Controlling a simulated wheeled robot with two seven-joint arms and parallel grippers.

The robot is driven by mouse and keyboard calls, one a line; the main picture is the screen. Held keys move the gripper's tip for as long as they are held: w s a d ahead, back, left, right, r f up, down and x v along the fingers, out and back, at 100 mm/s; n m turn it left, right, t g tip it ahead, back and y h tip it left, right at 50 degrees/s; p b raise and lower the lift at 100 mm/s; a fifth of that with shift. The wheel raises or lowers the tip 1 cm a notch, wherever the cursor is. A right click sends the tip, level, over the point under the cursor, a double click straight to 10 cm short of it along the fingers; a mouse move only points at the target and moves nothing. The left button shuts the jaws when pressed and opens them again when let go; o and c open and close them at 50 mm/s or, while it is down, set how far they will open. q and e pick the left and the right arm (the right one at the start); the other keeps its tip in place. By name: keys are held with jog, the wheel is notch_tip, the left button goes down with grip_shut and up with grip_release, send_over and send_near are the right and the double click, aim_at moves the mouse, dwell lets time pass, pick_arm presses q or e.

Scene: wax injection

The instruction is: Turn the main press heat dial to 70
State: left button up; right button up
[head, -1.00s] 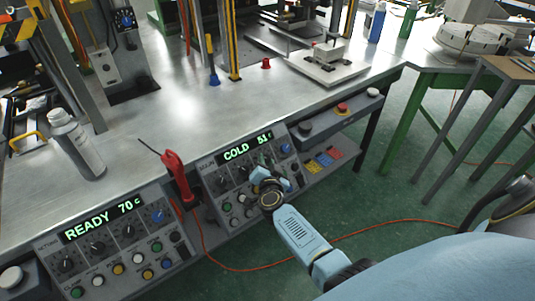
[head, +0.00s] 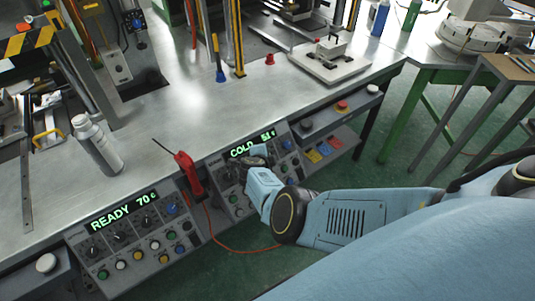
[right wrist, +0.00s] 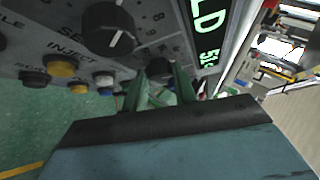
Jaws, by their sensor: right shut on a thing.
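The right-hand control panel (head: 232,191) has a green display (head: 250,146) reading "COLD" and about 51 c. My right gripper (head: 258,163) is at this panel, just below the display. In the right wrist view its green-tinted fingers (right wrist: 161,90) are shut on a small dark dial (right wrist: 159,69), mostly hidden between them. A larger black knob (right wrist: 109,28) with a white pointer line sits beside it, to the left in that view. The dial's pointer and scale cannot be read. My left gripper is not in view.
The left-hand panel shows "READY 70 c" on its display (head: 124,212). A red handheld tool (head: 188,174) with a cable hangs between the panels. A grey bottle (head: 97,146) stands on the metal bench (head: 185,115). Coloured buttons lie close below the gripped dial.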

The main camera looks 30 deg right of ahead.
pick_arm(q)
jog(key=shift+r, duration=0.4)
pick_arm(e)
jog(key=shift+d+r+m+g, duration=0.1)
jog(key=shift+d+m+g, duration=0.1)
jog(key=shift+m+g, duration=0.45)
pick_arm(q)
jog(key=shift+p, duration=0.3)
pick_arm(e)
jog(key=o, duration=1)
jog(key=shift+c, duration=0.2)
jog(key=shift+w+a, duration=0.1)
